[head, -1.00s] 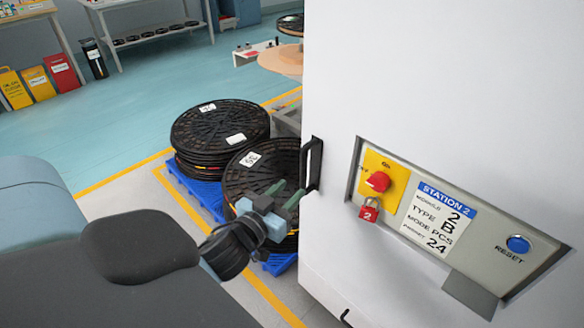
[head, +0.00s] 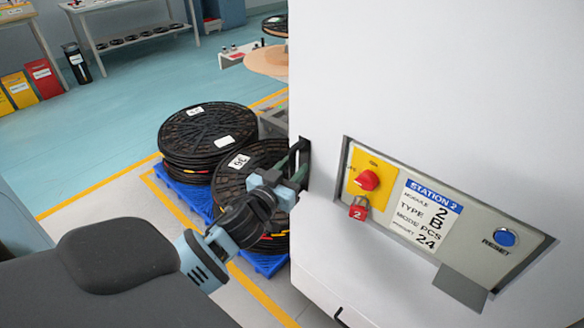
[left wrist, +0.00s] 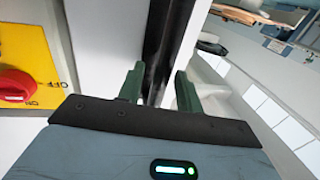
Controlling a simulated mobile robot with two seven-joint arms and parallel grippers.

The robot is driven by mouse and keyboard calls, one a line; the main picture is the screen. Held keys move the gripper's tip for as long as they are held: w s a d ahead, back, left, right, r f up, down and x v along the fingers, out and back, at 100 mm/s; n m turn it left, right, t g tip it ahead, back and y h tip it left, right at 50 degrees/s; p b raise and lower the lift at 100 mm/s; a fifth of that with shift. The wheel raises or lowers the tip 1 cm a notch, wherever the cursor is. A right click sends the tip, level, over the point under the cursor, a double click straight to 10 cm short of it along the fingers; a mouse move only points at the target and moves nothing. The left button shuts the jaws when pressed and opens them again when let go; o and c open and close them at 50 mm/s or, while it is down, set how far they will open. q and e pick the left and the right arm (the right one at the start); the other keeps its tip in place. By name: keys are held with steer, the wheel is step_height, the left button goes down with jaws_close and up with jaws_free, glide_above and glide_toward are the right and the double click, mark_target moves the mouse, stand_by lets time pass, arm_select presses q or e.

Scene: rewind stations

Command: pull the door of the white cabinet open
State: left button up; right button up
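The white cabinet (head: 420,80) fills the right of the head view, its door face flat with no gap visible. A black upright bar handle (head: 305,155) is at its left edge. My left gripper (head: 291,170) is at the handle. In the left wrist view its two green fingers (left wrist: 160,88) stand on either side of the black handle (left wrist: 160,40), apart, with a gap showing beside the right finger. It looks open around the bar, not closed on it. My right gripper is not in view.
A recessed panel (head: 480,250) with a red switch (head: 368,180), red padlock (head: 358,208) and blue reset button (head: 505,238) is right of the handle. Stacked black reels (head: 205,130) on blue pallets stand left of the cabinet. Open floor lies further left.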

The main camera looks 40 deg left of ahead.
arm_select(q)
steer(key=shift+w, duration=0.1)
steer(key=shift+c, duration=0.2)
jaws_close()
